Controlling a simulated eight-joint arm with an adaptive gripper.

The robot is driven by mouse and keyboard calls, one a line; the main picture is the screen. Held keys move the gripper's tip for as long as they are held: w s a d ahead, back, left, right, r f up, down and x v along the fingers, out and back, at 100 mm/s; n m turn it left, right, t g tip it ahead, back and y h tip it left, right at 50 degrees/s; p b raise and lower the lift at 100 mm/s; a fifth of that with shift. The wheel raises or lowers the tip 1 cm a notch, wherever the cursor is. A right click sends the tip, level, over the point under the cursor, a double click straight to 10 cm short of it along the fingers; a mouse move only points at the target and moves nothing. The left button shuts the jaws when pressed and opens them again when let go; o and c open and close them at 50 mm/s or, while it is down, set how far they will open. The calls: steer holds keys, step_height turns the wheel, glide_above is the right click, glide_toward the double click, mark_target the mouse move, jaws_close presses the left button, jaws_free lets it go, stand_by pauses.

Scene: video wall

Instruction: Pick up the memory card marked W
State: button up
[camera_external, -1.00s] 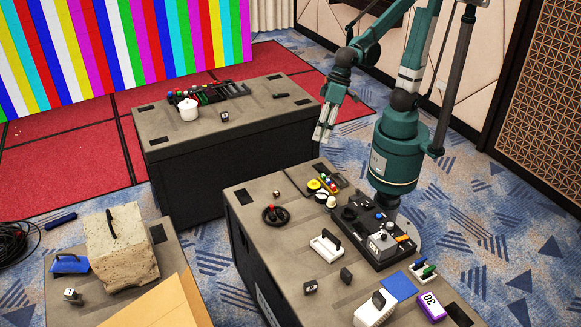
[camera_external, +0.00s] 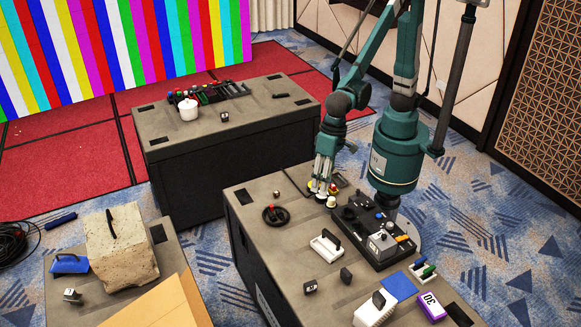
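My gripper (camera_external: 321,192) points down at the far end of the near case top, in front of a small group of yellow, white and coloured items (camera_external: 333,188). It hides part of them. I cannot tell whether its fingers are apart or hold anything. No letter W can be read in this view. Small dark blocks that could be cards are on the near case: one with a pale mark (camera_external: 310,287) and a plain dark one (camera_external: 346,275). Another small dark block with a pale face (camera_external: 224,117) is on the far case.
A stone block (camera_external: 121,250) stands lower left.

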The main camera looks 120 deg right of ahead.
steer(key=w+a+f+m+g, duration=0.1)
steer(key=w+a+f+m, duration=0.15)
steer(key=a+f, duration=0.8)
steer(key=m+g+h, duration=0.1)
steer(key=m, duration=0.2)
glide_above(345, 268)
step_height(345, 268, down, 8)
steer(key=shift+f, duration=0.1)
steer(key=shift+f, duration=1.3)
steer(key=shift+f+b, duration=0.8)
steer(key=shift+f, duration=1.85)
